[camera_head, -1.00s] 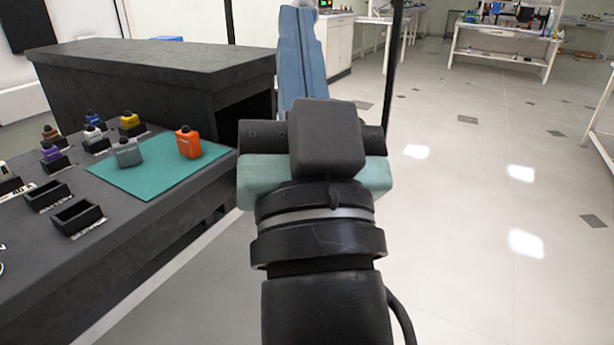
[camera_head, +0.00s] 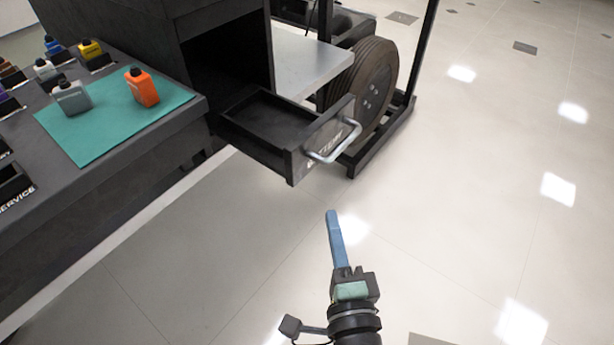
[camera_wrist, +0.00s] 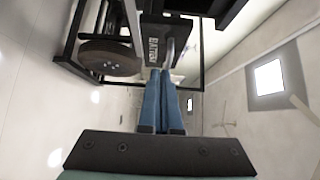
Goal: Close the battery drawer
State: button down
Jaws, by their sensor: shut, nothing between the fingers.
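The battery drawer (camera_head: 269,122) is pulled out of the dark cabinet in the head view. It is a black open tray and looks empty. Its front panel carries white lettering and a silver bar handle (camera_head: 336,143). The drawer front also shows in the wrist view (camera_wrist: 152,42), upper middle, with its handle (camera_wrist: 170,48) beside the lettering. My gripper (camera_head: 332,214) has long blue fingers, shut and empty. It is in front of and below the drawer front in the head view, apart from it. In the wrist view the fingers (camera_wrist: 164,75) point toward the drawer front.
A teal mat (camera_head: 120,116) on the left bench holds an orange bottle (camera_head: 142,87) and a grey bottle (camera_head: 72,97). A dark wheel (camera_head: 369,90) on a black frame stands right behind the drawer. The floor in front and right is clear.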

send_near(303, 164)
jog(key=w+d, duration=0.3)
jog(key=w+a+p, duration=0.1)
jog(key=w+a, duration=0.1)
jog(key=a, duration=0.1)
jog(key=shift+w, duration=0.3)
jog(key=shift+w+a+f, duration=0.1)
jog(key=shift+w+a, duration=0.15)
jog(key=shift+a, duration=0.1)
jog(key=shift+a, duration=0.1)
